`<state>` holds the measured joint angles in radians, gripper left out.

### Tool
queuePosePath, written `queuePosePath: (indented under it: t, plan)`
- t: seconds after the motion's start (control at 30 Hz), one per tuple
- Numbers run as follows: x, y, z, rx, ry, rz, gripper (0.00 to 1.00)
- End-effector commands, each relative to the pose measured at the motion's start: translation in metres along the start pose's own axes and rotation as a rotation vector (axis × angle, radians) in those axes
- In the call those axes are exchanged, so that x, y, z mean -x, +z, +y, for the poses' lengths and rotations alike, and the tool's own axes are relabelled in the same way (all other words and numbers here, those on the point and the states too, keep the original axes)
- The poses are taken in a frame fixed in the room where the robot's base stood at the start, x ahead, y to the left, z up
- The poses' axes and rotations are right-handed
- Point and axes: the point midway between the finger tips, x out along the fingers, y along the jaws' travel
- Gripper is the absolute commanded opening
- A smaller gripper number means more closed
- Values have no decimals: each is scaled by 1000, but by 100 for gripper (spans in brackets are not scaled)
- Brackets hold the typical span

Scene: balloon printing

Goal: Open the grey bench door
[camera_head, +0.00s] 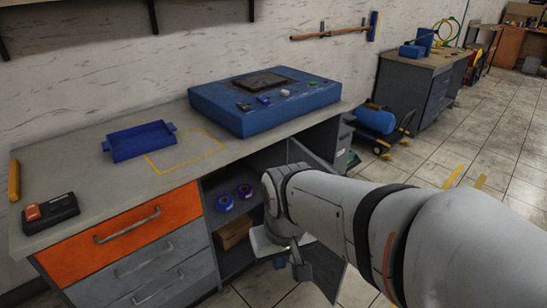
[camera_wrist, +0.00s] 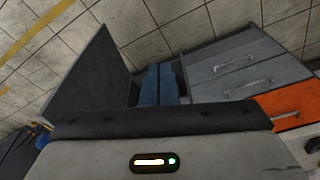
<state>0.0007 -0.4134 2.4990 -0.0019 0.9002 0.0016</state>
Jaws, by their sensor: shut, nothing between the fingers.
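The grey bench door (camera_head: 325,277) stands swung outward from the bench front, partly hidden behind my arm in the head view. In the wrist view the door (camera_wrist: 88,78) is a dark grey panel on the left, angled away from the drawers. My gripper (camera_head: 302,270) is low in front of the open compartment in the head view, mostly covered by my arm. In the wrist view its two blue-grey fingers (camera_wrist: 159,84) are side by side, shut and empty, between the door and the drawers. I cannot tell whether they touch the door. The door's handle is not visible.
The bench (camera_head: 95,175) has an orange drawer (camera_head: 125,235) above grey drawers. The compartment holds blue rolls (camera_head: 234,198) and a brown box (camera_head: 236,232). A blue tray (camera_head: 140,142) and blue machine (camera_head: 262,105) sit on top.

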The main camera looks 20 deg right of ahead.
Motion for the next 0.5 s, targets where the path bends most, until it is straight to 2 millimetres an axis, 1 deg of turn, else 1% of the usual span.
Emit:
queuePosePath:
  t: [0.17, 0.27, 0.3, 0.37, 0.47, 0.5]
  plan:
    - [0, 0, 0, 1, 1, -1, 0]
    - [-5, 1, 4, 19, 19, -27, 0]
    - [-9, 2, 7, 37, 37, -52, 0]
    - [-18, 3, 21, 70, 78, -107, 0]
    - [-36, 6, 43, 172, 178, -244, 0]
    - [-44, 7, 53, 225, 227, -308, 0]
